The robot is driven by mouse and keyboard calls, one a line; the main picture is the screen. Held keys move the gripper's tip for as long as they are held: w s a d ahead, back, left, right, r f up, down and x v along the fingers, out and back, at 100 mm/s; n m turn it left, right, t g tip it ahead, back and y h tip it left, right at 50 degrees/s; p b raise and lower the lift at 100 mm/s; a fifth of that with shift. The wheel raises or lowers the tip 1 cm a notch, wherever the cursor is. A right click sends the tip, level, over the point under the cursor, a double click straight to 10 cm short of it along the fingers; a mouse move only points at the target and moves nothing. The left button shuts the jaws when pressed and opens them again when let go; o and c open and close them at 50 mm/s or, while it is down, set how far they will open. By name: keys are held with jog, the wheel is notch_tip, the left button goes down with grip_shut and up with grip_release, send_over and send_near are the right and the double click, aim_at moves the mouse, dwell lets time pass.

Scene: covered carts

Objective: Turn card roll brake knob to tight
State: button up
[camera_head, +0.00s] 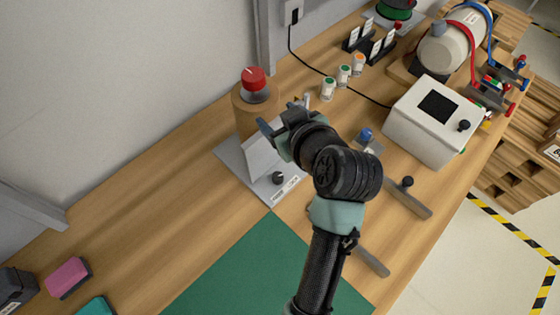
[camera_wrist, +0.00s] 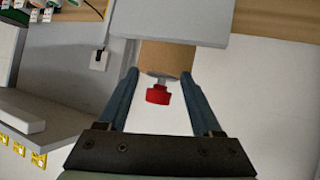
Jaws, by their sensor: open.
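A red knob (camera_head: 254,78) with a white mark on its top sits on a grey collar above a brown card roll (camera_head: 250,118). The roll stands upright on a grey stand (camera_head: 240,166). A small black knob (camera_head: 278,178) is low on the stand, beside a white label. My gripper (camera_head: 277,116) is open and empty, to the right of the roll and lower in the picture than the red knob. In the wrist view, the red knob (camera_wrist: 158,95) and part of the roll (camera_wrist: 166,58) appear between my spread fingers (camera_wrist: 158,78). I see no contact with the knob.
A white box (camera_head: 431,122) with a dark screen stands to the right. Small capped jars (camera_head: 343,76) and a black card holder (camera_head: 370,45) are behind. A green mat (camera_head: 235,268) lies in front, and a pink block (camera_head: 68,277) at left. Bare wood lies left of the stand.

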jog(key=s+d+f+g, duration=0.2)
jog(key=s+f, duration=0.4)
jog(key=g, duration=0.1)
send_near(278, 176)
jog(key=p+x, duration=0.1)
jog(key=x, duration=0.7)
jog(key=shift+w+a+f, duration=0.1)
jog(key=shift+w+f, duration=0.1)
grip_shut()
